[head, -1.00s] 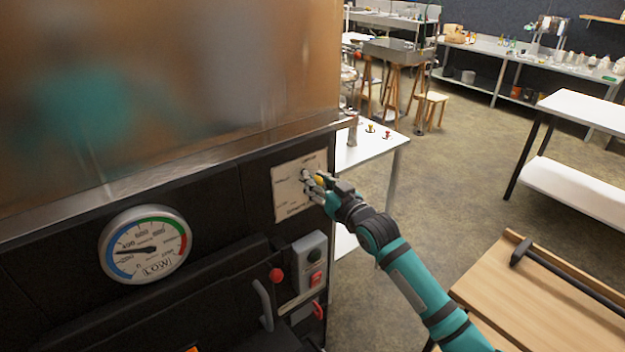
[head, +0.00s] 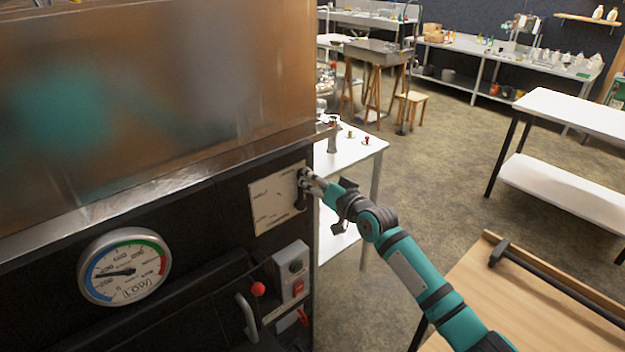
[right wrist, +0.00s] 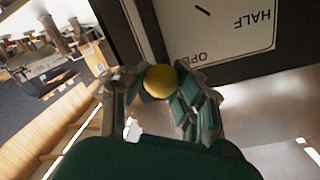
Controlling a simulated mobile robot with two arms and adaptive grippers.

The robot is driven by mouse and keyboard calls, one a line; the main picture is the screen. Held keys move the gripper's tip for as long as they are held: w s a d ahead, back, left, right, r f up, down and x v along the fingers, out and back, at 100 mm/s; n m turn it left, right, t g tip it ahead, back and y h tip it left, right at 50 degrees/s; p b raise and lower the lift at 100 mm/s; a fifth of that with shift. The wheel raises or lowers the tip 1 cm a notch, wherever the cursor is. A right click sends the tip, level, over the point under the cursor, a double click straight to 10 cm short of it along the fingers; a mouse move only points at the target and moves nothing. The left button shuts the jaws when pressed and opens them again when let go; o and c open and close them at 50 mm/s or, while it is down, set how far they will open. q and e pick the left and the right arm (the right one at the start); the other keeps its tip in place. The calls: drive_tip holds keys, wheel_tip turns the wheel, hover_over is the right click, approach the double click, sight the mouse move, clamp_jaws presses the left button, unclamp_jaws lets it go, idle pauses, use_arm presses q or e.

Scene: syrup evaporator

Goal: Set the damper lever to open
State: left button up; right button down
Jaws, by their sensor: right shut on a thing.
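The damper's pale label plate (head: 270,207) is on the dark front of the evaporator, left of my right gripper. In the right wrist view the plate (right wrist: 222,28) reads HALF and part of OPEN, upside down. The yellow ball knob of the lever (right wrist: 160,81) is between the fingers of my right gripper (right wrist: 152,88), which is shut on it. The knob is near the OPEN end of the plate. In the head view my right gripper (head: 308,180) is at the plate's right edge and hides the knob. My left gripper is not in view.
A round gauge (head: 125,267) and a grey switch box (head: 292,271) are below the plate. A handle with a red ball (head: 258,289) is beside the box. A white side table (head: 352,150) stands behind my gripper. A wooden table (head: 540,300) is at the lower right.

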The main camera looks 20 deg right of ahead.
idle(0.3)
drive_tip(key=c, duration=1)
unclamp_jaws()
drive_tip(key=shift+s+d, duration=0.1)
drive_tip(key=shift+o, duration=0.2)
drive_tip(key=v, duration=1.2)
drive_tip(key=shift+d, duration=0.1)
